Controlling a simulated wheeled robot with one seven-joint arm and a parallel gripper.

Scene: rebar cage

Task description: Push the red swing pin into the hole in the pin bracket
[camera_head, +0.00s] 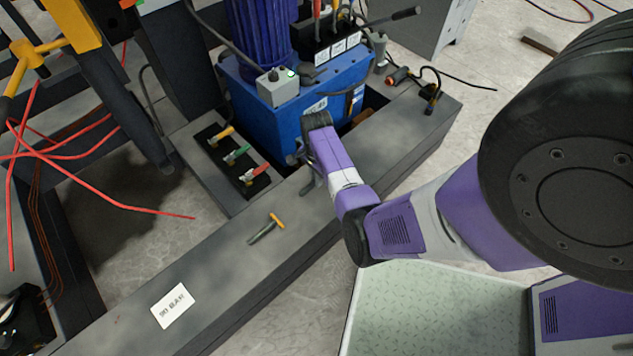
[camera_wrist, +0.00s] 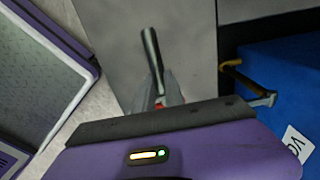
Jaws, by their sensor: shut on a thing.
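My gripper (camera_wrist: 160,102) is shut on the red swing pin (camera_wrist: 160,104), of which a small red part shows between the fingertips in the wrist view. A dark grey rod (camera_wrist: 152,58) extends from the fingertips over the grey beam. In the head view my gripper (camera_head: 308,184) is low over the beam, beside the blue unit, and the held pin is mostly hidden by my arm. I cannot clearly make out the pin bracket or its hole in either view.
A black block (camera_head: 222,143) with yellow, green and red handles stands left of my gripper. A loose yellow-handled tool (camera_head: 266,229) lies on the grey beam (camera_head: 230,260), near a white label (camera_head: 172,306). The blue unit (camera_head: 335,92) rises close behind my gripper.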

